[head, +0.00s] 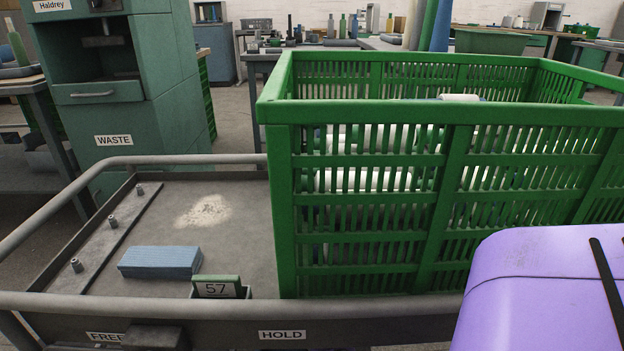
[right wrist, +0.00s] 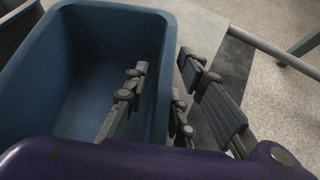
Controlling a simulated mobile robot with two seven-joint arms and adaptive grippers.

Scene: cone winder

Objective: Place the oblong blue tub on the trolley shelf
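The blue tub (right wrist: 60,70) fills the left of the right wrist view, upright and seen from above. The part of its inside that shows looks empty. My right gripper (right wrist: 162,60) straddles its right wall, one finger over the inside and the others outside. The fingers stand apart, with a gap between the inner finger and the wall. My purple arm covers the tub's near end. The tub does not show in the head view. The trolley shelf (head: 235,232) is a dark flat deck inside a grey rail. My left gripper is out of view.
A tall green slatted crate (head: 455,200) with pale items covers the shelf's right part.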

